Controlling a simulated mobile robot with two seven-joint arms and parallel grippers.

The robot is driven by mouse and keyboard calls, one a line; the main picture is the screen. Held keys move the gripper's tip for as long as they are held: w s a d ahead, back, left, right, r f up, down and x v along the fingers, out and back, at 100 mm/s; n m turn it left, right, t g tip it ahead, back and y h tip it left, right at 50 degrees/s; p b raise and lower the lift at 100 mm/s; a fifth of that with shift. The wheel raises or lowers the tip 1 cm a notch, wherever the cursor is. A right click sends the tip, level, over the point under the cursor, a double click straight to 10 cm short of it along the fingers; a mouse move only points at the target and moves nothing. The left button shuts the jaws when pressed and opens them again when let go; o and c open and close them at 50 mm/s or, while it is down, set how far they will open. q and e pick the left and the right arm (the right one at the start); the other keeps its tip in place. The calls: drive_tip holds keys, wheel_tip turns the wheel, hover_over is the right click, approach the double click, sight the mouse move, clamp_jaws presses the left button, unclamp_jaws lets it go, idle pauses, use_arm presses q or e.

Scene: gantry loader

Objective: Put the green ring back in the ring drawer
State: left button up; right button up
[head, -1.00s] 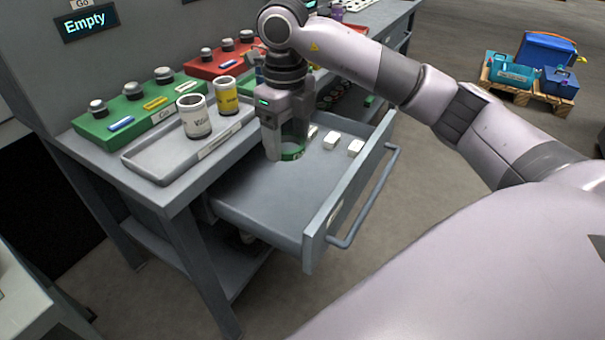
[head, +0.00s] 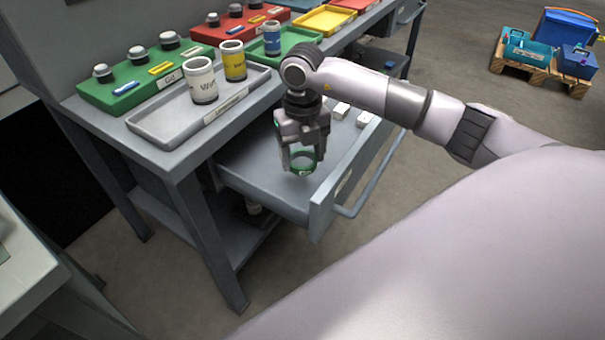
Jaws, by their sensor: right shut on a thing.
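The green ring (head: 303,168) is between the fingers of my right gripper (head: 301,158), which is shut on it. The ring hangs low over the open grey drawer (head: 255,178), towards its front. I cannot tell whether the ring touches the drawer floor. The drawer is pulled out from under the bench, and its front panel (head: 345,180) with a bar handle faces right. Small white blocks (head: 364,119) lie at the drawer's far end, partly behind my right arm. My left gripper is not in view.
A grey tray (head: 160,125) with a white can (head: 201,80) and a yellow can (head: 233,60) stands on the bench beside the drawer. Green (head: 125,92) and red button blocks sit behind it. The drawer's near left floor is bare.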

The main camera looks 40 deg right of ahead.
sight(302, 185)
drive_tip(key=shift+f, duration=3.1)
drive_tip(key=shift+f+b, duration=0.2)
drive_tip(key=shift+b, duration=0.15)
drive_tip(key=o, duration=1.2)
drive_tip(key=shift+r, duration=0.1)
drive_tip(key=shift+r, duration=0.45)
wheel_tip(302, 185, up, 11)
drive_tip(key=p, duration=0.1)
drive_tip(key=shift+r, duration=0.2)
